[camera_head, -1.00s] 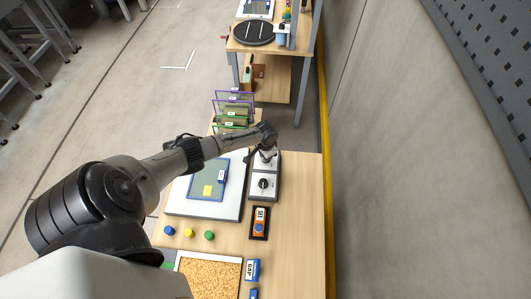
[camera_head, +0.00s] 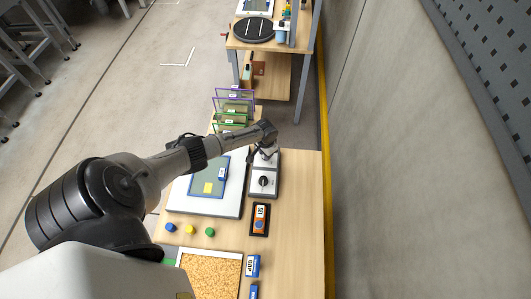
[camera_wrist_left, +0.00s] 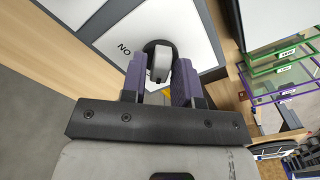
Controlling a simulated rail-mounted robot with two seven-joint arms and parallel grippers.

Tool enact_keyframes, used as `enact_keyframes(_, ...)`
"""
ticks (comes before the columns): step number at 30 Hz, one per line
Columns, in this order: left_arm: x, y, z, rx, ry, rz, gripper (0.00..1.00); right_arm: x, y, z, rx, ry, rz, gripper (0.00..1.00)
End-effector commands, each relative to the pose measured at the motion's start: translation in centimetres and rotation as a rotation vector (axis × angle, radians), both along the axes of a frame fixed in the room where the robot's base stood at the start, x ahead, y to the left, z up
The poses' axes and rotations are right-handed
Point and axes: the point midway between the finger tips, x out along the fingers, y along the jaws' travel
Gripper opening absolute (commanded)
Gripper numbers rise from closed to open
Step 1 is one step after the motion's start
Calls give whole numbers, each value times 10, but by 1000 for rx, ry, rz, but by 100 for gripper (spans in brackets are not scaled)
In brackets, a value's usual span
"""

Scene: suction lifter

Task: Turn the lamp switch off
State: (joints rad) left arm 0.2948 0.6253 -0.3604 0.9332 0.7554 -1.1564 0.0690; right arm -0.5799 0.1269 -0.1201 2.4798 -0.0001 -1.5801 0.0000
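The lamp switch (camera_wrist_left: 159,62) shows in the left wrist view as a grey lever-like knob on a black round base, on a white plate with the letters "ON" beside it. My left gripper (camera_wrist_left: 159,78) has its two dark fingers close on either side of this knob, with no clear gap. In the head view the left gripper (camera_head: 266,153) is over the far end of a grey control box (camera_head: 252,187) and mostly hides the knob there. A second, dark knob (camera_head: 263,181) on the nearer half of the box is free. My right gripper is not seen.
A white board with a blue-framed panel (camera_head: 207,186) lies left of the box. Nearer are a black tray with an orange-blue item (camera_head: 260,220), several coloured buttons (camera_head: 190,229) and a cork board (camera_head: 211,273). Coloured frames (camera_head: 232,108) stand beyond. The table's right strip is clear.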

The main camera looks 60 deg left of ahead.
Motion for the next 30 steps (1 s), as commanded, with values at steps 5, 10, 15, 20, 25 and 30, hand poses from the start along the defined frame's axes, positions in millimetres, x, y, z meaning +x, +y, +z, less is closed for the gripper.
enact_keyframes(5, 0, 0, 0, 1, 0, -1, 43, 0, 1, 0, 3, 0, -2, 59)
enact_keyframes(10, -1, 0, -1, 2, 0, -2, 43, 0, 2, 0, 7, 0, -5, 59)
enact_keyframes(15, -1, 1, 7, 2, 0, -2, 43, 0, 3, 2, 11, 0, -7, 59)
enact_keyframes(20, -1, 1, 31, 4, -2, -4, 43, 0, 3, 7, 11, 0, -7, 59)
enact_keyframes(25, 0, 1, 64, 3, -3, -4, 43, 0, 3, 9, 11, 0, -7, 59)
enact_keyframes(30, 0, 1, 95, 2, -2, -3, 43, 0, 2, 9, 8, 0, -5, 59)
